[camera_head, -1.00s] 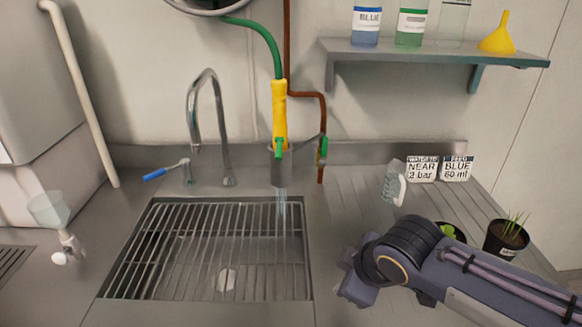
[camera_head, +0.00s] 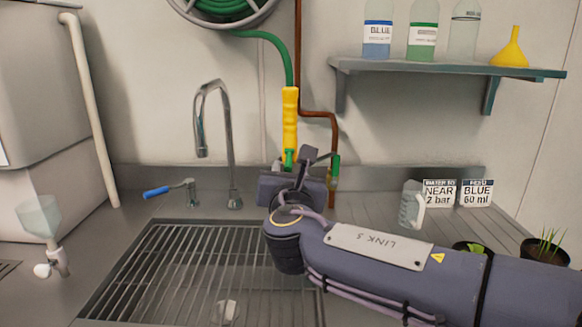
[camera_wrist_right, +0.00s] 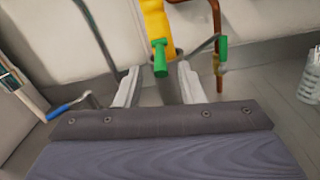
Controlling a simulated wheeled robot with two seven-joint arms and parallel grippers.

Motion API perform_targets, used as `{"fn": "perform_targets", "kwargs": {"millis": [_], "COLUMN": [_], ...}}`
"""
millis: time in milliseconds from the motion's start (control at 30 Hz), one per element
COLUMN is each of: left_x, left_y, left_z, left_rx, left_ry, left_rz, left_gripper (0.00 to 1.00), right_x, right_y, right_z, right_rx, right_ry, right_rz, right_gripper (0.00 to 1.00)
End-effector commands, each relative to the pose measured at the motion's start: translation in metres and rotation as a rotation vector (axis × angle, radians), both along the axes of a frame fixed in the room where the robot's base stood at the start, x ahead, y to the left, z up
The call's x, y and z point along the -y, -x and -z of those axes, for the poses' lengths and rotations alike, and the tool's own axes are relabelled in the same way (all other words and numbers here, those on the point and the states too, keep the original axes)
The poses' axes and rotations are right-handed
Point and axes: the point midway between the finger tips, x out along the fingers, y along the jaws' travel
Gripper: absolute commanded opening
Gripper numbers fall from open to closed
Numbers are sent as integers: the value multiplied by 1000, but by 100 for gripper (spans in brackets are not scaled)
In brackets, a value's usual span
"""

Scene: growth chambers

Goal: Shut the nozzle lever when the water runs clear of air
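The yellow hose nozzle (camera_head: 290,117) hangs upright on the wall over the sink's back edge. Its green lever (camera_head: 289,157) is near its lower end; it also shows in the right wrist view (camera_wrist_right: 160,58). My right gripper (camera_head: 292,186) is right in front of the lower nozzle, with its fingertips hidden in the head view. In the right wrist view its two fingers (camera_wrist_right: 158,70) are apart, with the lever in line between their tips; contact cannot be told. The outlet and any water stream are hidden behind my right arm. My left gripper is not in view.
A sink grate (camera_head: 180,262) lies below. A tap (camera_head: 228,150) with a blue-handled lever (camera_head: 157,192) stands left of the nozzle. A copper pipe (camera_head: 334,130) runs close on the right. A clear jug (camera_head: 411,205) and plant pots stand farther right.

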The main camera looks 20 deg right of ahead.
Motion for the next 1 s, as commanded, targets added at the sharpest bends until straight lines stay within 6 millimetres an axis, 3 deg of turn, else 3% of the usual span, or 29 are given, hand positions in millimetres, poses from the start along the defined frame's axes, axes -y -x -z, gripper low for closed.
{"fn": "perform_targets", "kwargs": {"millis": [100,300,600,900,1000], "left_x": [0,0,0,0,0], "left_y": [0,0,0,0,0], "left_z": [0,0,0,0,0], "left_rx": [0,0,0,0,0], "left_ry": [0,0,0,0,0], "left_rz": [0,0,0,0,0], "left_gripper": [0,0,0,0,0], "right_x": [6,10,11,11,11], "right_y": [-19,-39,-42,-42,-42], "right_z": [1,0,1,1,0], "right_rx": [-1,-1,-1,-1,-1], "right_ry": [0,-3,-4,-4,-4], "right_rz": [4,2,0,0,0], "right_gripper": [36,36,36,0,0]}}
